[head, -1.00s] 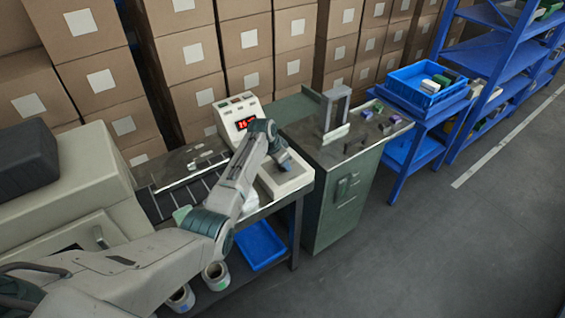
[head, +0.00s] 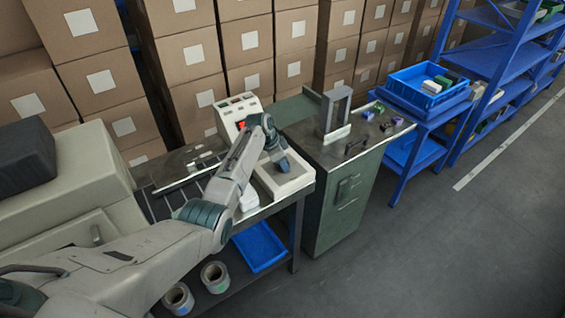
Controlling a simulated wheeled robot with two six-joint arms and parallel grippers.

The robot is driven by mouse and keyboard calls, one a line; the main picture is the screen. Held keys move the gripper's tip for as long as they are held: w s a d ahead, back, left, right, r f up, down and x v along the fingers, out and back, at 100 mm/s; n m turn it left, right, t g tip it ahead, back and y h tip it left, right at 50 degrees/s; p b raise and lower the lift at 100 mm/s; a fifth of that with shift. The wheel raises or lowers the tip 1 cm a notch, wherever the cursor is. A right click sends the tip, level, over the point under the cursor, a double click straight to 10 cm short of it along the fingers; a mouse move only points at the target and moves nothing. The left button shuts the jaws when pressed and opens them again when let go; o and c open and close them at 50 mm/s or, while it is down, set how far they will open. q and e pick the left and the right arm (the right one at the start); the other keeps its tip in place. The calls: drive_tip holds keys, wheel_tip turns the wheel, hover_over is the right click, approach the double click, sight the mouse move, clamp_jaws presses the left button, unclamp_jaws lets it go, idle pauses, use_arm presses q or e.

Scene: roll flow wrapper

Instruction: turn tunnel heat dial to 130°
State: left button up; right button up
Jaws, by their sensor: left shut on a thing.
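The wrapper's pale control box (head: 236,107) stands at the back of the bench, its red display (head: 241,125) partly covered by my left arm. My left gripper (head: 284,165) points down at the pale, square-rimmed unit (head: 291,186) at the bench's right end. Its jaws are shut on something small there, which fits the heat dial. The dial and its scale are hidden by the gripper, so its setting cannot be read. My right gripper is not in view.
A green cabinet (head: 341,200) with an upright frame (head: 333,112) and small parts on top stands to the right. A blue bin (head: 424,88) sits on a blue stand beyond. Stacked cartons (head: 188,53) close off the back. The floor at right is clear.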

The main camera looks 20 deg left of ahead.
use_arm(q)
drive_tip(key=shift+r, duration=0.1)
drive_tip(key=o, duration=1)
drive_tip(key=b+v, duration=0.2)
drive_tip(key=v, duration=0.9)
